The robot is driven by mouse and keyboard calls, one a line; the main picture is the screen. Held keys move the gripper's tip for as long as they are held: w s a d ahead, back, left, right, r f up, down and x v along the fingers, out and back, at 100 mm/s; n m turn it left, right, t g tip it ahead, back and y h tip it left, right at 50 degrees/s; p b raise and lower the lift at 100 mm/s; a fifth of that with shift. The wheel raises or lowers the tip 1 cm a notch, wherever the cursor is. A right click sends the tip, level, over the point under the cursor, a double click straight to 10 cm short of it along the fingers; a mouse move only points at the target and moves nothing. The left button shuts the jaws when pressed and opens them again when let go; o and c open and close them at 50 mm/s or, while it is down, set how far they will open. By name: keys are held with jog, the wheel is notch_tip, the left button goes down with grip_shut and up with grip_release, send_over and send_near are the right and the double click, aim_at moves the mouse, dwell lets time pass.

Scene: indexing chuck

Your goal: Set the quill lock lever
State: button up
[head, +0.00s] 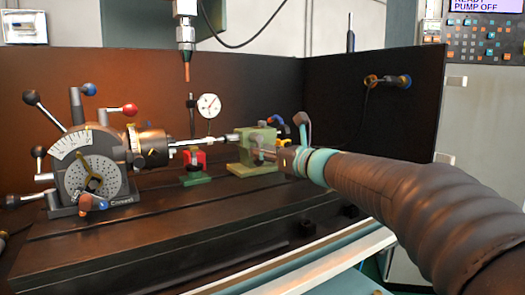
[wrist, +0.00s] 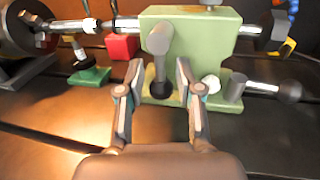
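The green tailstock block (head: 250,158) stands on the dark bed right of centre in the head view, and it fills the upper middle of the wrist view (wrist: 205,35). A grey lever (wrist: 160,58) with a black ball knob hangs down on its near face; I take it for the quill lock lever. My gripper (wrist: 158,72) is open, with one finger on each side of the lever. A gap shows on both sides, and the fingers look apart from it. In the head view my gripper is at the tailstock's right, and the lever cannot be made out there.
A bar with a black ball end (wrist: 289,90) juts out right of the block. A red-topped green support (head: 194,165) stands to the left. The dividing head (head: 92,170) with several ball levers is farther left. A dial gauge (head: 208,105) hangs behind. The front bed is clear.

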jog(key=shift+w+a, duration=0.4)
jog(key=shift+a, duration=0.05)
grip_shut()
